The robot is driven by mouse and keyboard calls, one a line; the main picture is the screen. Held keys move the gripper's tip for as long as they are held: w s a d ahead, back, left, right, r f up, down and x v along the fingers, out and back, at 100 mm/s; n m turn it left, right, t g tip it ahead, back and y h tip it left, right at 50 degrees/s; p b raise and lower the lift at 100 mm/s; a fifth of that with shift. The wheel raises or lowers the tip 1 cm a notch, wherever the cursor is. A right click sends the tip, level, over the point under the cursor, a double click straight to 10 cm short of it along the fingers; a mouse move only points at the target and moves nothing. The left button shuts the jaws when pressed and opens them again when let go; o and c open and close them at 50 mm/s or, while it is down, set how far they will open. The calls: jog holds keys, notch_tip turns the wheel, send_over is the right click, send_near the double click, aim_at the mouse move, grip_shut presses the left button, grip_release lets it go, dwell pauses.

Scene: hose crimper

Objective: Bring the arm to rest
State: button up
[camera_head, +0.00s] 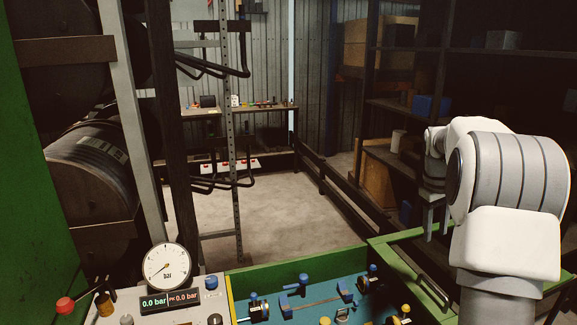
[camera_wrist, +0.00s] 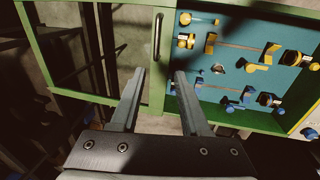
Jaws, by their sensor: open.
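My arm, white with grey bands, rises at the right of the head view. My gripper (camera_wrist: 158,95) shows in the wrist view with its two grey fingers apart and nothing between them. In the head view the gripper is mostly hidden behind the arm. In the wrist view the fingers point toward the edge of a green-framed teal panel (camera_wrist: 232,98), close to a green frame with a dark handle (camera_wrist: 158,35). I cannot tell the exact gap to them.
A round gauge (camera_head: 167,268) with a digital readout (camera_head: 170,301) stands at lower left beside a red knob (camera_head: 65,305). The teal panel with blue and yellow fittings (camera_head: 302,290) is at bottom centre. Dark shelving (camera_head: 470,50) stands at right. Concrete floor (camera_head: 265,210) beyond is clear.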

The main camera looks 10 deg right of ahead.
jog(key=s+a+r+t, duration=0.1)
jog(key=s+a+r, duration=0.5)
jog(key=a, duration=0.4)
jog(key=s+a+r+m+t+y, duration=0.1)
jog(key=s+a+r+t, duration=0.2)
jog(key=s+a, duration=1)
jog(key=s+a+f+m+t+y, duration=0.1)
jog(key=s+a+f, duration=0.3)
jog(key=s, duration=0.5)
jog(key=shift+a, duration=0.4)
